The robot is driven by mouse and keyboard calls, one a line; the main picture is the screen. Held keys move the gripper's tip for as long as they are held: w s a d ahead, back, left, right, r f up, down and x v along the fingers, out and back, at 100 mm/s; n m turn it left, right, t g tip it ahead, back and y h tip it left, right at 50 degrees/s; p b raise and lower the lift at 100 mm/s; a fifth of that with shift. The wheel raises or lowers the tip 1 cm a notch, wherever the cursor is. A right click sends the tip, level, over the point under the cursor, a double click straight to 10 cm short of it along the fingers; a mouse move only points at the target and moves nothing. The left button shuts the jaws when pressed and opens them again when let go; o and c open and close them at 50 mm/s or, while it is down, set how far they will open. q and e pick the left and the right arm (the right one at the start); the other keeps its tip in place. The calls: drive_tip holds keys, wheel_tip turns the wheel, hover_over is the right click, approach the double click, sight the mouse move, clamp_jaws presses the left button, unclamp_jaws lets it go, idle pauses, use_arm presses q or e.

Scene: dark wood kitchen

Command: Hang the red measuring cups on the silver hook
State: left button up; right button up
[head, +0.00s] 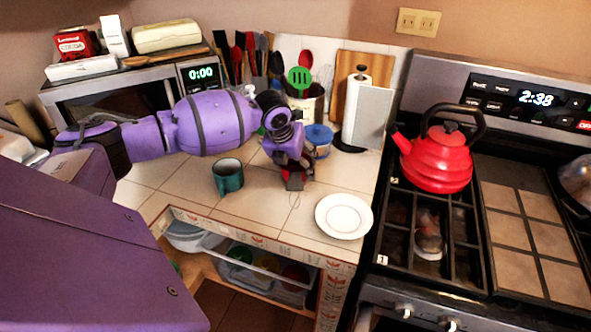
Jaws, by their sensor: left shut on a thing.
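My left gripper (294,184) reaches in from the left over the tiled counter and points down, between the teal mug and the white plate. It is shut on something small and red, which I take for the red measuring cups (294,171). The fingers and wrist hide most of them, so their shape is unclear. I cannot make out the silver hook. My right gripper is not in view.
A teal mug (228,176) stands left of the gripper, a white plate (343,216) lies to its right near the counter edge. A blue-lidded jar (319,140), utensil crock (305,100) and paper-towel holder (358,105) stand behind. A red kettle (436,160) sits on the stove.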

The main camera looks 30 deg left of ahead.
sight(293, 176)
use_arm(q)
drive_tip(key=s+d+r, duration=0.1)
drive_tip(key=r, duration=0.1)
drive_tip(key=s+r, duration=0.2)
drive_tip(key=r, duration=0.1)
drive_tip(key=s+d+r, duration=0.1)
drive_tip(key=s+r, duration=0.1)
drive_tip(key=shift+s+d+r, duration=0.1)
drive_tip(key=shift+d+r, duration=0.25)
drive_tip(key=shift+r, duration=0.05)
drive_tip(key=s+d+r, duration=0.3)
drive_tip(key=s+d, duration=0.1)
drive_tip(key=s, duration=0.3)
drive_tip(key=shift+p, duration=0.4)
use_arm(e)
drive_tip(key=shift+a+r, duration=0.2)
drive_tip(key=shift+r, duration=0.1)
use_arm(q)
drive_tip(key=shift+r, duration=0.1)
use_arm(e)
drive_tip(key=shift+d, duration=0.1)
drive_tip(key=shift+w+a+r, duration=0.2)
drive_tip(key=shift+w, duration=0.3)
